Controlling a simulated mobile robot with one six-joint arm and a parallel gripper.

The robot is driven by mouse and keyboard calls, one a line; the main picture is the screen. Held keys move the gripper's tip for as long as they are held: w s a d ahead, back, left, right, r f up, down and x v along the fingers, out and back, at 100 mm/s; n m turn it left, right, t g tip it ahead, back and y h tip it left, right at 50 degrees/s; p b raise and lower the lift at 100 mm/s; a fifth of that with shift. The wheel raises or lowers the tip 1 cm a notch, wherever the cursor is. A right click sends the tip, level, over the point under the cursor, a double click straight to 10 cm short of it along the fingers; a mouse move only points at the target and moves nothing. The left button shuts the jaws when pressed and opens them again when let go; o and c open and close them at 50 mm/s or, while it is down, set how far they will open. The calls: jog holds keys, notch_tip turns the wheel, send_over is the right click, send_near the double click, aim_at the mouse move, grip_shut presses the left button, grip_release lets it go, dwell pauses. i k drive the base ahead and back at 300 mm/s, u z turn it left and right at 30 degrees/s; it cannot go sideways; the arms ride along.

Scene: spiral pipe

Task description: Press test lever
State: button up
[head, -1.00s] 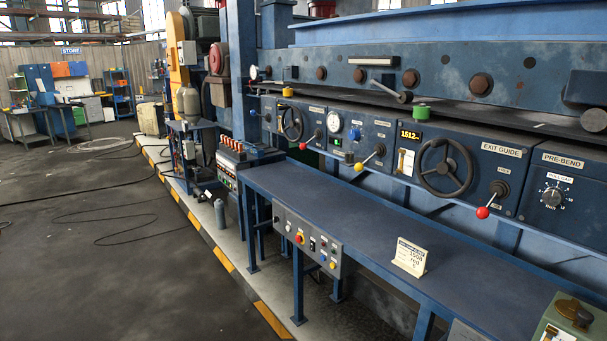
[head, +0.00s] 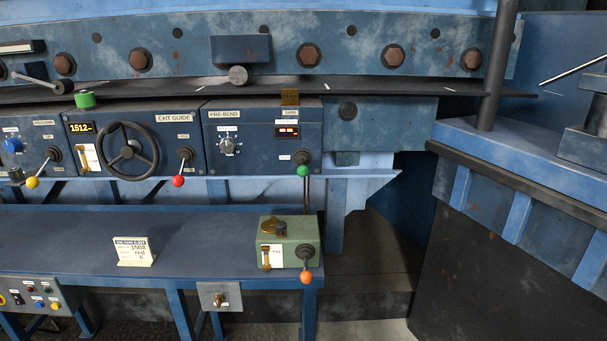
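Several levers with coloured balls show in the head view. On the panel row are a yellow-ball lever (head: 33,182), a red-ball lever (head: 178,181) and a green-ball lever (head: 303,171). An orange-ball lever (head: 306,277) hangs down from a small green box (head: 288,246) on the bench. The box has a brass and dark knob on top and a small gauge on its front. No readable label marks any of them as the test lever. My gripper is not in view.
The blue bench (head: 200,234) holds a white card (head: 134,252) reading about 1508, red, 6. A handwheel (head: 128,150) and a display reading 1512 (head: 82,127) are on the panels. A blue machine (head: 530,180) stands at right. A dark gap lies between it and the bench.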

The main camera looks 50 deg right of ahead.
aim_at(302, 172)
jog(key=z, duration=4.25)
jog(key=i, duration=0.1)
jog(key=u, duration=2.9)
jog(key=k, duration=0.85)
jog(key=z, duration=0.1)
jog(key=i, duration=1)
